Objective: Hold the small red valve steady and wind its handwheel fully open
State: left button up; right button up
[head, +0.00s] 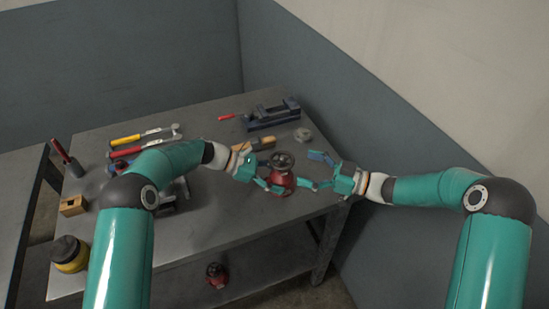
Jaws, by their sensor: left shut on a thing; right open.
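The small red valve (281,178) stands on the grey workbench (250,225) near its right side, with its dark handwheel (282,160) on top. My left gripper (272,179) is shut on the valve body from the left. My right gripper (316,171) is open and empty, just right of the valve, with its fingers pointing toward it. One of its fingertips is close to the valve's right side; I cannot tell whether it touches.
A dark vise (270,114) stands at the back. Tools with yellow (125,141) and red (125,153) handles lie back left. A wooden block (73,205) and a yellow-black container (69,254) are at left. Another red object (217,275) sits below the bench top. A wall is at right.

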aim_at(275, 160)
jog(key=x, duration=0.9)
jog(key=shift+a, duration=0.15)
jog(key=shift+c, duration=0.2)
jog(key=c, duration=1)
jog(key=shift+n+g, duration=0.3)
jog(key=shift+g, duration=0.1)
jog(key=shift+c, duration=0.2)
jog(key=shift+s+n+g+y, duration=0.1)
jog(key=shift+n+g+y, duration=0.4)
jog(key=shift+n+g, duration=0.9)
jog(key=shift+s+n+g, duration=0.1)
jog(key=shift+n+g, duration=0.5)
jog(key=shift+g, duration=0.65)
jog(key=shift+s+n+g, duration=0.1)
jog(key=shift+n+g, duration=0.5)
jog(key=shift+g, duration=0.65)
jog(key=shift+s+n+g, duration=0.2)
jog(key=shift+n+g, duration=0.1)
jog(key=shift+g, duration=0.3)
